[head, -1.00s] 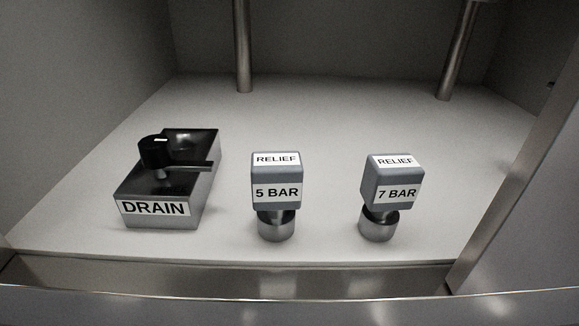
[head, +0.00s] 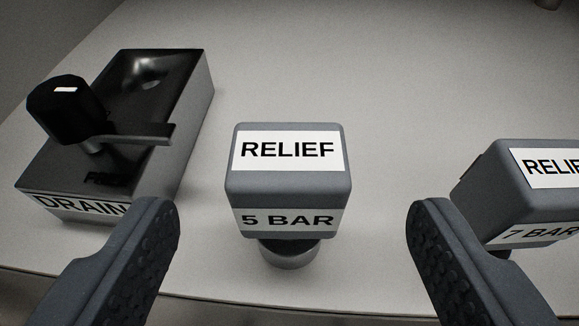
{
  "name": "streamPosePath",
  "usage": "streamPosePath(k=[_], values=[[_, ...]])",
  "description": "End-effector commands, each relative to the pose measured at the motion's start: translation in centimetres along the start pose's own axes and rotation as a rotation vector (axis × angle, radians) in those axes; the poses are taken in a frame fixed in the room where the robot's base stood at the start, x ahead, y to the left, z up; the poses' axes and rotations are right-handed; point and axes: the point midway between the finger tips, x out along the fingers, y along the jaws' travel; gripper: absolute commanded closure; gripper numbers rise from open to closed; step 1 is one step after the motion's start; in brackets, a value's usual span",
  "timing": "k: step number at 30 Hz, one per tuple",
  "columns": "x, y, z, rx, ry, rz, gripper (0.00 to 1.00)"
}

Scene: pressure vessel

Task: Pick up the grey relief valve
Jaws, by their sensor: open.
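Two grey relief valves show in the head view. One, labelled RELIEF and 5 BAR (head: 288,190), stands upright in the middle on a round metal stem. The other, labelled RELIEF and 7 BAR (head: 520,200), is at the right and partly cut off by the picture edge. My gripper (head: 290,225) is open, with one dark finger at the left and one at the right. The 5 BAR valve appears between the fingers, with a gap on each side.
A dark metal DRAIN block (head: 165,105) with a black knob and lever stands at the left, near the left finger.

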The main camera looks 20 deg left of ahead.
Motion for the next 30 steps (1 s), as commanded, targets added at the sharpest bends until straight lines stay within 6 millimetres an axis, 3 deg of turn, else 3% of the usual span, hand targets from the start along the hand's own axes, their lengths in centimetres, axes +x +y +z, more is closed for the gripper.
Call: streamPosePath(k=[8, 18, 26, 30], values=[[1.5, -0.1, 0.0, -0.001, 0.000, 0.000, 0.31], [5.6, -0.3, -0.1, -0.001, 0.000, 0.000, 0.31], [5.9, -0.2, -0.3, 0.001, -0.001, 0.001, 0.31], [5.9, -0.1, -0.4, 0.001, -0.001, 0.002, 0.70]])
